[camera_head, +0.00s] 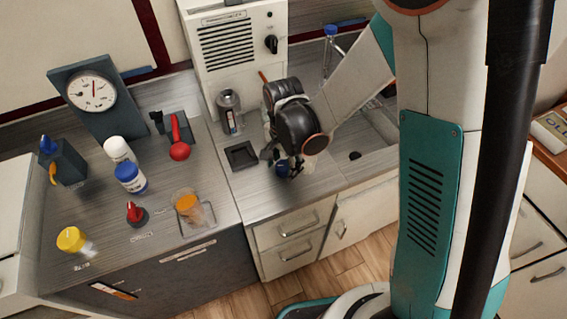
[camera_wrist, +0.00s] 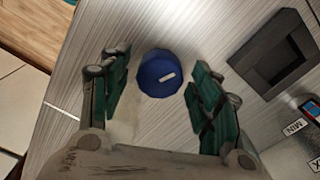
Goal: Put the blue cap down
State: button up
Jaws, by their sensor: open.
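The blue cap (camera_head: 283,169) sits on the grey counter top, just below my gripper in the head view. In the wrist view the blue cap (camera_wrist: 160,73) is round with a pale mark on top and lies between my two finger pads, with gaps on both sides. My gripper (camera_head: 287,160) is open and points down at the counter; its fingers also show in the wrist view (camera_wrist: 157,92). Neither finger appears to touch the cap. In the head view my wrist partly hides the area around it.
A dark square tray (camera_wrist: 272,54) lies beside the gripper. A grey metal canister (camera_head: 229,112) stands behind it, before a white vented unit (camera_head: 232,45). A sink (camera_head: 375,125) is at right. The counter's front edge is close.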

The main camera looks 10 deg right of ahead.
aim_at(284, 165)
notch_tip(284, 165, up, 12)
jog(key=p, duration=0.3)
dwell(0.3)
